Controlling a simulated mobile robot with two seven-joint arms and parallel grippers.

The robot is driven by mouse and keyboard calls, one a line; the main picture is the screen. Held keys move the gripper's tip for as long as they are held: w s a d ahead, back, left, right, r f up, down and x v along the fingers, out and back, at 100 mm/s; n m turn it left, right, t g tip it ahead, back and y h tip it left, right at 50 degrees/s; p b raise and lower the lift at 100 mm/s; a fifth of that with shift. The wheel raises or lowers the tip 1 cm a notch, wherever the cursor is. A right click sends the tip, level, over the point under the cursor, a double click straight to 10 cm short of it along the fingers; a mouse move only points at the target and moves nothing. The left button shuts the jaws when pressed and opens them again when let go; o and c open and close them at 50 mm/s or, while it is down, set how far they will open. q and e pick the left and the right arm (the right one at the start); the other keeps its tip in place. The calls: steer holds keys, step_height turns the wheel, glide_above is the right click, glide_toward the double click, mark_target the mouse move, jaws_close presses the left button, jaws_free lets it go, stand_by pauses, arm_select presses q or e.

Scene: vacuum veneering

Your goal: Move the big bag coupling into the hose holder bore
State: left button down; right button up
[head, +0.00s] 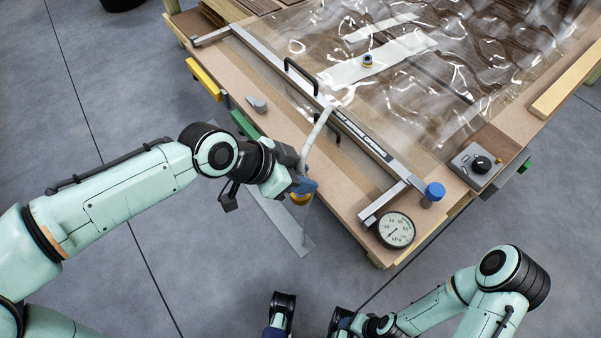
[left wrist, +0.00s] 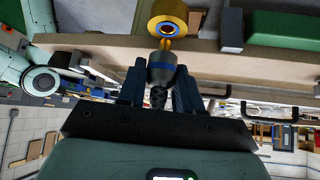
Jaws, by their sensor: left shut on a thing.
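My left gripper (head: 303,186) is shut on the big bag coupling, beside the table's front edge. In the left wrist view, the coupling (left wrist: 161,68) is a grey cylinder with a blue band, between the blue fingers (left wrist: 160,88). Its brass-coloured tip points at a yellow ring (left wrist: 167,14) with a dark, blue-rimmed bore, apparently the hose holder. The ring also shows just below the fingers in the head view (head: 300,199). I cannot tell whether the tip is inside the bore. A white hose (head: 318,130) runs up from the gripper. My right gripper (head: 338,323) is partly cut off at the bottom.
The table (head: 352,196) carries a clear bag (head: 450,60), a metal bar (head: 270,62) with black handles, a dial gauge (head: 396,230), a blue knob (head: 434,191) and a control box (head: 478,164). Yellow (head: 203,79) and green (head: 245,124) blocks line its left edge. Open floor lies left.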

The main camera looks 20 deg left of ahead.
stand_by(1.1)
arm_select(q)
steer(key=shift+f+b, duration=0.4)
steer(key=shift+b, duration=0.2)
steer(key=shift+f+b, duration=1.15)
steer(key=shift+f, duration=0.2)
steer(key=shift+r, duration=0.1)
steer(key=shift+r+p, duration=0.65)
steer(key=shift+r, duration=0.3)
steer(key=shift+r, duration=0.1)
steer(key=shift+b, duration=0.3)
stand_by(0.8)
